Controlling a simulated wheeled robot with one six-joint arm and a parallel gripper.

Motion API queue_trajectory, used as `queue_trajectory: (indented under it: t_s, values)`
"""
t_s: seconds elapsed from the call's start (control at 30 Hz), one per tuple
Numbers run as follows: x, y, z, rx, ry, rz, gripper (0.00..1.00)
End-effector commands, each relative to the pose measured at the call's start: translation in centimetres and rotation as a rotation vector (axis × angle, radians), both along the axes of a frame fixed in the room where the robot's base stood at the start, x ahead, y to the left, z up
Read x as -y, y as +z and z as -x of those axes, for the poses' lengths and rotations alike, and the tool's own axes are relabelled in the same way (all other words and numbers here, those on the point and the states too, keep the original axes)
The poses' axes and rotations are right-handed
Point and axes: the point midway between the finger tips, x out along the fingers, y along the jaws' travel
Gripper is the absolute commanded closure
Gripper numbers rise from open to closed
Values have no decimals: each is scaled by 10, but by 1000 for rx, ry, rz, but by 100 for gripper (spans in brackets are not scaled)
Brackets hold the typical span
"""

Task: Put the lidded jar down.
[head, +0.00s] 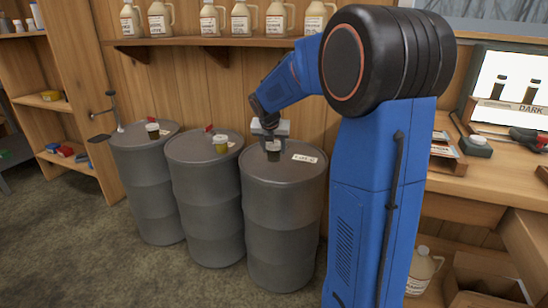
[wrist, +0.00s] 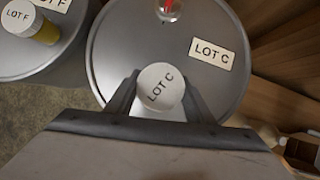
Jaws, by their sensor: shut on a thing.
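My gripper (head: 272,138) is shut on a lidded jar (head: 274,154) over the top of the right-hand grey drum (head: 285,225). In the wrist view the jar's white lid (wrist: 160,88) reads LOT C and sits between my two fingers (wrist: 160,100). The drum top (wrist: 115,45) bears a label (wrist: 212,53) that also reads LOT C. The jar looks upright, low over the drum top; I cannot tell whether its base touches. My gripper hides part of the jar in the head view.
The middle drum (head: 205,200) carries an amber jar (head: 221,145), whose lid (wrist: 18,17) reads LOT F. The left drum (head: 148,200) carries a dark jar (head: 153,131). A clear fitting with red inside (wrist: 169,9) stands at the right drum's far side. A jug shelf (head: 215,41) runs above.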

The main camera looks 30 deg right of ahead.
Motion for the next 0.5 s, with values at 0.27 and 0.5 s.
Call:
queue_trajectory:
  t_s: [0.27,0.5]
  values:
    - [0,-32,0,-3,0,-1,80]
    - [0,-36,0,0,1,0,80]
